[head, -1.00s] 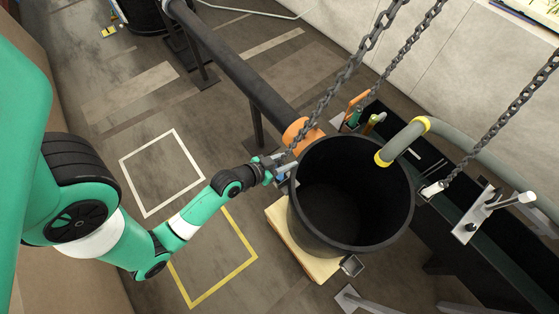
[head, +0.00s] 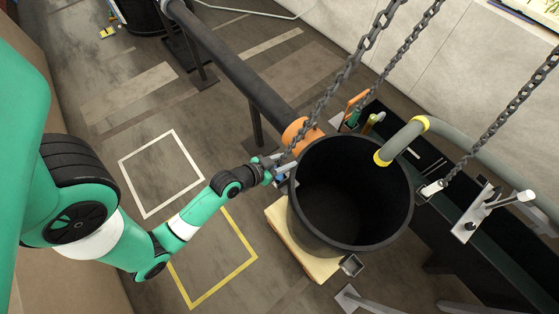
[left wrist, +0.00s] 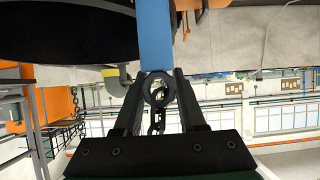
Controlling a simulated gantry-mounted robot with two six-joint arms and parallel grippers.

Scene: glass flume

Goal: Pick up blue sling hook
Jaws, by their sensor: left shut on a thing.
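The blue sling hook (left wrist: 155,38) shows in the left wrist view as a flat blue bar rising from between my fingers, with a dark ring at its lower end. In the head view a small blue part of it (head: 282,178) shows at the left rim of the black bucket (head: 352,250). My left gripper (left wrist: 160,76) is shut on the blue sling hook; in the head view this gripper (head: 277,166) is beside the bucket's rim. A chain link hangs below the ring in the left wrist view. My right gripper is not in view.
The bucket stands on a pale wooden board (head: 278,222). Heavy chains (head: 345,75) hang close by my left gripper and over the bucket. A dark pipe with an orange flange (head: 301,132) runs behind. A grey hose (head: 408,138) reaches the bucket's rim. Floor left of it is open.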

